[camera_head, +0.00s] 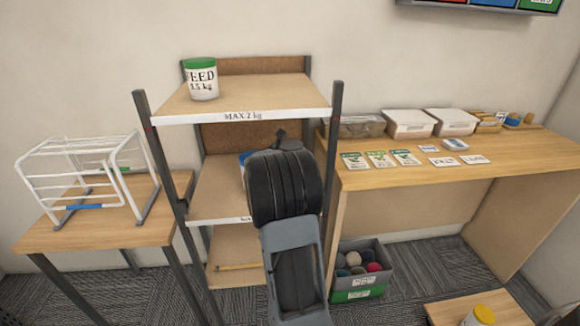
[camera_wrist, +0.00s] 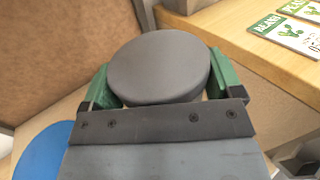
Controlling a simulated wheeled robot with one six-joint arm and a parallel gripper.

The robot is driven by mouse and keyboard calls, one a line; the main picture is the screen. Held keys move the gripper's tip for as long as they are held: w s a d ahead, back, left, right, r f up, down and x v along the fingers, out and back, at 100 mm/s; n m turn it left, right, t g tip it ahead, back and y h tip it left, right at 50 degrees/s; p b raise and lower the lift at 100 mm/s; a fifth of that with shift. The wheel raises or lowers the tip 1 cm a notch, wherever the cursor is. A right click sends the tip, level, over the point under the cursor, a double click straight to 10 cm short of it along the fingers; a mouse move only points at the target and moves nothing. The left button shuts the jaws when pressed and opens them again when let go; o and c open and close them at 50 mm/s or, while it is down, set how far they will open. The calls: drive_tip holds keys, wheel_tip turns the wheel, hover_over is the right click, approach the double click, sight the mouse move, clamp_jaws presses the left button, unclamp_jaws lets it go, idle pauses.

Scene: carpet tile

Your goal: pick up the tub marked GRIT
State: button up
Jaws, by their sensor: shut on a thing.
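In the wrist view my gripper (camera_wrist: 160,80) has a green finger on each side of a round tub with a dark grey lid (camera_wrist: 157,62) and is shut on it. The tub's side and any marking are hidden, so I cannot read whether it says GRIT. In the head view my arm covers the held tub and most of the gripper, in front of the middle shelf (camera_head: 212,200). A blue-lidded thing (camera_wrist: 42,150) is left of the gripper in the wrist view. A sliver of blue (camera_head: 243,157) shows beside my arm in the head view.
A green-lidded FEED tub (camera_head: 202,80) stands on the top shelf (camera_head: 245,93), marked MAX 2 kg. Dark posts (camera_head: 333,150) flank the shelves. A workbench (camera_head: 480,152) with seed packets and boxes is right. A white rack (camera_head: 85,175) is left. A yellow-lidded tub (camera_head: 481,316) is bottom right.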

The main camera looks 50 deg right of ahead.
drive_tip(key=shift+c, duration=0.8)
drive_tip(key=shift+r, duration=0.25)
